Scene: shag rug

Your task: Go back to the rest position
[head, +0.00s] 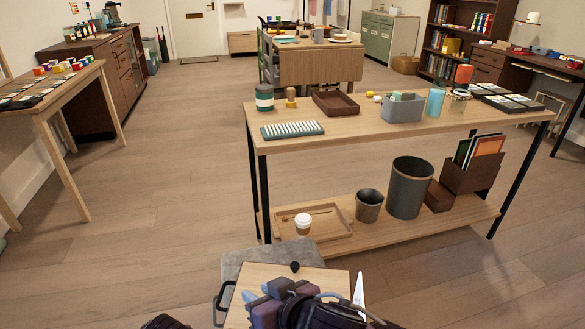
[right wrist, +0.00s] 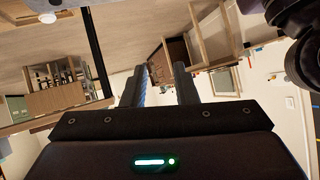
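My right gripper (head: 275,290) is low at the bottom centre of the head view, above a pale board (head: 325,277). In the right wrist view its two dark fingers (right wrist: 161,80) stand apart with nothing between them, so it is open and empty. My left gripper cannot be made out. Only a dark piece, probably of my left arm, shows at the bottom edge of the head view.
A two-level wooden table (head: 365,124) stands ahead, bearing a striped item (head: 292,130), brown tray (head: 335,102) and grey bin (head: 403,108). Open floor (head: 165,215) lies at left.

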